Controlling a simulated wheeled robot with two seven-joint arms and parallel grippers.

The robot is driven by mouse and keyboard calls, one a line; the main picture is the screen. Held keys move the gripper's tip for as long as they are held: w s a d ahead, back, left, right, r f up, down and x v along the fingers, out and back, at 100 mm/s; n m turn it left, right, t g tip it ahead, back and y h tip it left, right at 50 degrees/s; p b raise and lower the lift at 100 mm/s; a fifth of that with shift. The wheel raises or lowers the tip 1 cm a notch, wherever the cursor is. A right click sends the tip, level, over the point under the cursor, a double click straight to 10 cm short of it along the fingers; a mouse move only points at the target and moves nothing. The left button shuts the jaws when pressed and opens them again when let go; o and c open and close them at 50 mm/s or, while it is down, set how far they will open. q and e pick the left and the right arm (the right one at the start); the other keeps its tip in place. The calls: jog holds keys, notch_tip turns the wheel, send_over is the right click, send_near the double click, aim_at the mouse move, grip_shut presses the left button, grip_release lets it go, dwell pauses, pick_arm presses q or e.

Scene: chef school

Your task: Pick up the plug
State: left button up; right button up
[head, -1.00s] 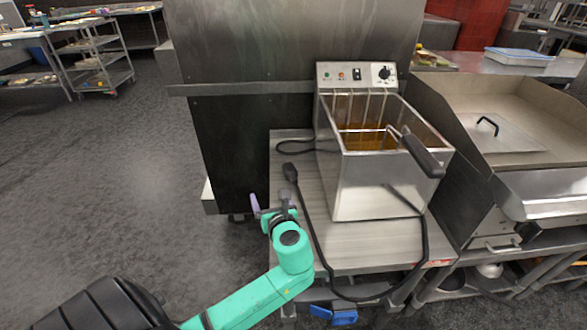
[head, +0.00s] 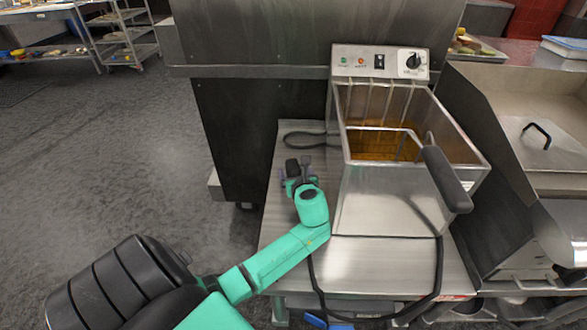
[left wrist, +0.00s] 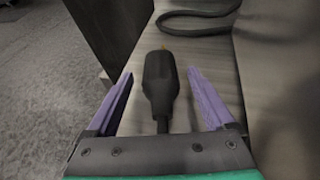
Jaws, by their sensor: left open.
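The black plug (left wrist: 161,82) lies on the metal table and points away from me in the left wrist view. In the head view the plug (head: 292,167) shows just beyond my left gripper (head: 299,172). My left gripper is open, with its purple fingers (left wrist: 163,92) on either side of the plug. Space shows between the plug and each finger, so it is not gripped. The black cord (head: 318,275) runs from the plug side along the table's front and up to the fryer. My right gripper is not in view.
The metal fryer (head: 385,205) with oil and a basket handle (head: 445,180) stands right of my left gripper. A dark cabinet (head: 238,140) stands behind and left. A cord loop (head: 305,138) lies behind the plug. Open floor is at the left.

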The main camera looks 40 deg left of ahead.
pick_arm(q)
jog(key=shift+x, duration=1.1)
jog(key=shift+d, duration=0.1)
grip_shut()
jog(key=shift+r, duration=0.1)
